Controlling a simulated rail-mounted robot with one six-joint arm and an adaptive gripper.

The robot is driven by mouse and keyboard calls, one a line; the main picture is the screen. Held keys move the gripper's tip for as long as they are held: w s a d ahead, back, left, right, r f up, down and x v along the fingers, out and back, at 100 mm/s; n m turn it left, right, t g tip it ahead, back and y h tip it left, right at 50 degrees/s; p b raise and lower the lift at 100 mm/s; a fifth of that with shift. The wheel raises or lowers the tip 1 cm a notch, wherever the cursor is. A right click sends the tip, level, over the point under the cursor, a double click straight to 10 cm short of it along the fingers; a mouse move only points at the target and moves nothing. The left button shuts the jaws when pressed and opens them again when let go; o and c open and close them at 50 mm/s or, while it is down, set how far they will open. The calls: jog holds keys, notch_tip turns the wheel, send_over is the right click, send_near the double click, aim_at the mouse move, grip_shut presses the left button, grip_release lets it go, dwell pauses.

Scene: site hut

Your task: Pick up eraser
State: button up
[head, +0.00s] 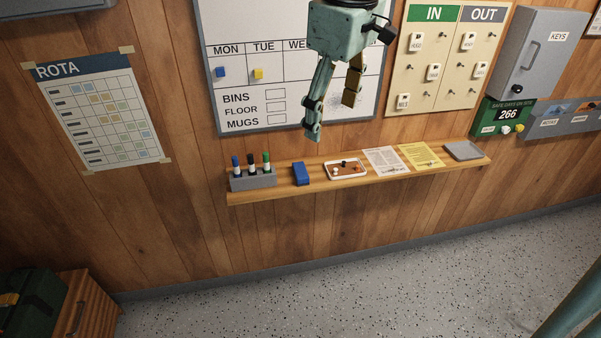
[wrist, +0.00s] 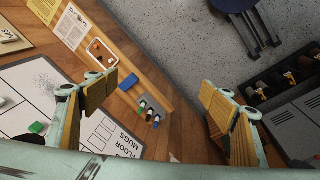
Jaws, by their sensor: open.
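The eraser (head: 301,174) is a blue block lying on the wooden shelf, between the marker holder and a small white tray. It also shows in the wrist view as a small blue block (wrist: 129,82) on the shelf, left of centre. My gripper (head: 331,122) is open and empty, in front of the whiteboard and above the shelf, clear of the eraser. In the wrist view its two fingers (wrist: 165,101) with tan pads stand wide apart.
The shelf (head: 330,183) also bears a grey holder (head: 254,181) with markers, the white tray (head: 346,169), papers (head: 386,161) and a grey pad (head: 463,151). The whiteboard (head: 240,110) hangs close behind. The space in front of the shelf is free.

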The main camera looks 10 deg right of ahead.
jog(key=w+f+n+p, duration=0.2)
jog(key=w+f, duration=0.1)
jog(key=w, duration=0.6)
jog(key=n+g+p, duration=0.2)
jog(key=n+p, duration=0.3)
jog(key=n, duration=0.3)
send_over(301, 170)
notch_tip(301, 170, down, 23)
jog(key=shift+w+a, duration=0.1)
jog(key=shift+w, duration=0.1)
jog(key=shift+f, duration=0.1)
jog(key=shift+f, duration=4.25)
jog(key=shift+f, duration=0.1)
jog(key=shift+s+f+p, duration=0.1)
jog(key=shift+f+p, duration=0.5)
jog(key=shift+f, duration=1.85)
